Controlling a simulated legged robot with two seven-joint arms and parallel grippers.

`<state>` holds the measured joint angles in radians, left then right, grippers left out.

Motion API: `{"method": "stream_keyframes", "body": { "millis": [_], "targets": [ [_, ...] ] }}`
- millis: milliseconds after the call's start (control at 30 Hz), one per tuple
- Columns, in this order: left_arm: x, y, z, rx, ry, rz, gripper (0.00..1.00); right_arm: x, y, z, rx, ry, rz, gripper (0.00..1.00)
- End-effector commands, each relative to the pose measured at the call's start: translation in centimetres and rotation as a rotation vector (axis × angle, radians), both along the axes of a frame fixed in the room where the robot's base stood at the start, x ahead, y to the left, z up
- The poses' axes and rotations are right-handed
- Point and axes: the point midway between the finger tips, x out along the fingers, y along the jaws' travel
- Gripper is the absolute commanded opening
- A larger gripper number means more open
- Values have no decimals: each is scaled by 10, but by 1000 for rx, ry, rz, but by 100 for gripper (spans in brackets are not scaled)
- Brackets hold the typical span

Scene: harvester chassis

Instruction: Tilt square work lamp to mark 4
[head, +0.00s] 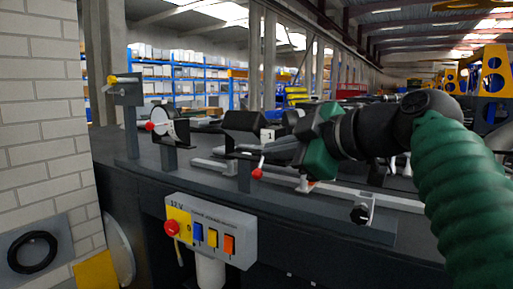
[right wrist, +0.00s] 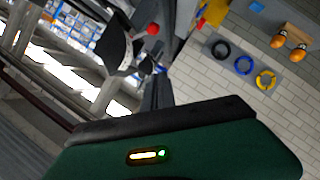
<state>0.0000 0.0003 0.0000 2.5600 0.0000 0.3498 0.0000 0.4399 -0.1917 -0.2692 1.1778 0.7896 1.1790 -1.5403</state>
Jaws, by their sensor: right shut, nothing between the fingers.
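The square work lamp (head: 245,122) is a dark boxy head on a short post at the bench's front edge, in the middle of the head view. A thin lever with a red knob (head: 258,173) hangs below it on its right side. A small plate marked 1 (head: 267,134) shows beside it; I cannot see a mark 4. My right gripper (head: 277,151) is shut and empty, coming in from the right, its tips close to the lamp's right side. I cannot tell whether they touch it. A dark lamp-like shape (right wrist: 114,42) shows in the right wrist view. My left gripper is out of view.
A round lamp (head: 173,129) with a red knob stands left of the square one. A 12 V switch box (head: 211,230) with a red button hangs on the bench front. A rail with a clamp (head: 361,213) lies right. A brick wall (head: 42,100) bounds the left.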

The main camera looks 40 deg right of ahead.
Motion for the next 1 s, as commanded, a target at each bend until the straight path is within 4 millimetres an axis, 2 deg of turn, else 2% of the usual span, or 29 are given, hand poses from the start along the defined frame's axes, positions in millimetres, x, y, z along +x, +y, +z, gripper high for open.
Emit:
{"method": "stream_keyframes", "body": {
  "millis": [400,467,533,700,1000],
  "targets": [
    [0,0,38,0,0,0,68,85,7,-25,6,8,1,0],
    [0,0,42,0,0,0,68,94,5,-31,7,8,-1,0],
    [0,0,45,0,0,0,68,93,-6,-42,7,8,-4,0],
    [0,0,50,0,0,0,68,93,-18,-56,6,4,-1,0],
    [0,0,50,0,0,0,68,94,-21,-61,4,3,-1,0]
  ]
}}
